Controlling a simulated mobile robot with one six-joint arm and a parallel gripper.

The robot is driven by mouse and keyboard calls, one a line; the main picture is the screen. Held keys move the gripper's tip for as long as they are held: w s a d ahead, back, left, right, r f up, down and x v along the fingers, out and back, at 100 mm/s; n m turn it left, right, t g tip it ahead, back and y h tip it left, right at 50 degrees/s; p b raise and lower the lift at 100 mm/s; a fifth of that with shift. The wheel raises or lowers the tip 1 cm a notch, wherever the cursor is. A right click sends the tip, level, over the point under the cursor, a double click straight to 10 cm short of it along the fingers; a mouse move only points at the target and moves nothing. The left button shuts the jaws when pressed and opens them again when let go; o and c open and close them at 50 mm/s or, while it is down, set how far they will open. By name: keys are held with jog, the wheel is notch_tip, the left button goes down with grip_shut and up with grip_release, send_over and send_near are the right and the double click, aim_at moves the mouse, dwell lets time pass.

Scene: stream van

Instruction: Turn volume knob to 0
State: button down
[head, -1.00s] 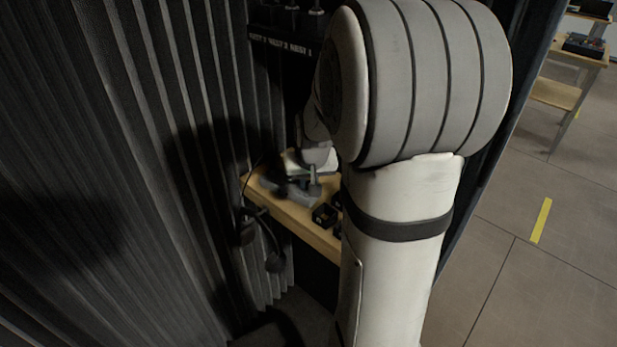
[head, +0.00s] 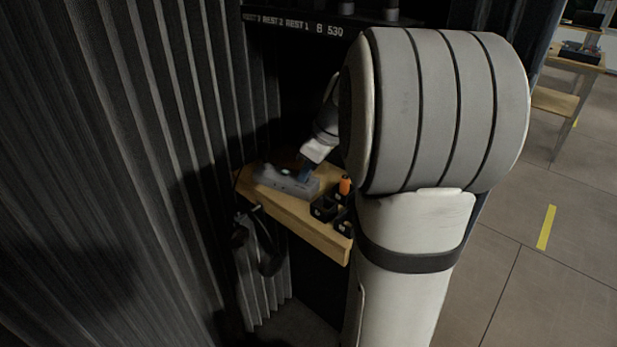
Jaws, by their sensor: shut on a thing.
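A grey box-shaped device (head: 272,178) with a small pale green spot on top lies on a wooden shelf (head: 318,238). My gripper (head: 304,176) reaches down from behind my large arm link and is at the right end of the device. Its fingers are small and dark here, shut on what seems to be the volume knob. The knob itself is hidden by the fingers, so its setting cannot be read.
Black open boxes (head: 324,208) stand on the shelf right of the device, with an orange item (head: 345,184) among them. A headset (head: 262,240) hangs below the shelf's left edge. A dark corrugated wall (head: 130,150) closes the left side. A labelled dark rack (head: 290,22) is above.

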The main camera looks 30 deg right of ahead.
jog(key=shift+w+d+n+g+y+b, duration=0.1)
jog(key=shift+n+g+y+b, duration=0.45)
jog(key=shift+n, duration=1.45)
jog(key=c, duration=1.4)
grip_release()
jog(key=shift+r, duration=0.1)
